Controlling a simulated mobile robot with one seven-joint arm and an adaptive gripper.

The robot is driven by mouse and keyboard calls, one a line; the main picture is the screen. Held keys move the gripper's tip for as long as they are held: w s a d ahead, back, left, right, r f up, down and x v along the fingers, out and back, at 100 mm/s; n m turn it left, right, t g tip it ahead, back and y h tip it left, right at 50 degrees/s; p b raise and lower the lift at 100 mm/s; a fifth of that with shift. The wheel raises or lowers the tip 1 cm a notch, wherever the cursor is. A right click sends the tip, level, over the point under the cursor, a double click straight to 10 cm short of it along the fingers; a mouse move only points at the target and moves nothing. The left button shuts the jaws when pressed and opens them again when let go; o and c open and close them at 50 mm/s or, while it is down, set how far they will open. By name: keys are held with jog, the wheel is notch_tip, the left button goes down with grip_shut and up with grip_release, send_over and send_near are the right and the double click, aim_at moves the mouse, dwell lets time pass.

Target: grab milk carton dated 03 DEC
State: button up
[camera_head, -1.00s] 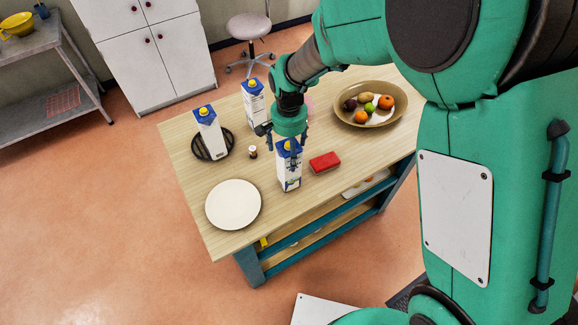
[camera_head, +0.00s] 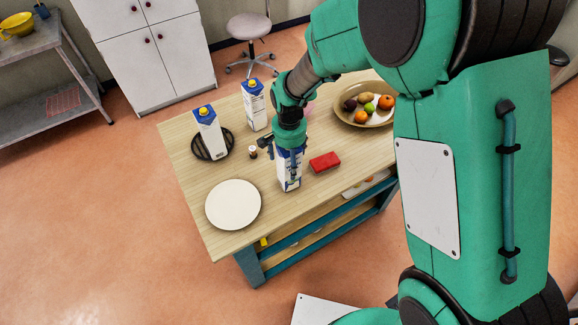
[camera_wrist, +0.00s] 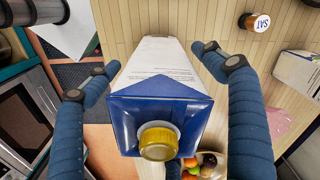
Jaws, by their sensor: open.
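A white milk carton with a blue top (camera_head: 290,177) stands upright near the table's front edge. In the wrist view its blue top and yellow cap (camera_wrist: 160,142) fill the middle. My gripper (camera_wrist: 155,60) is open, with one blue finger on each side of this carton; I cannot tell whether they touch it. In the head view my gripper (camera_head: 286,157) covers the carton's top. A second carton (camera_head: 211,137) stands on a dark round mat at the left, and a third (camera_head: 254,106) stands at the back. No carton's date is readable.
A small brown bottle (camera_head: 252,152), its lid reading "SAT" in the wrist view (camera_wrist: 260,22), stands left of my gripper. A red block (camera_head: 325,162) lies close on the right. A white plate (camera_head: 233,204) is at front left, a fruit bowl (camera_head: 352,119) at back right.

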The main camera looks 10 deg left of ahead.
jog(key=c, duration=1.6)
jog(key=shift+o, duration=0.2)
jog(key=shift+r, duration=0.1)
jog(key=s+d+r, duration=0.2)
jog(key=s+d, duration=0.2)
jog(key=s, duration=0.2)
jog(key=s+d+r, duration=0.3)
jog(key=s+d, duration=0.1)
jog(key=s, duration=0.3)
jog(key=shift+s+d, duration=0.2)
jog(key=shift+d, duration=0.15)
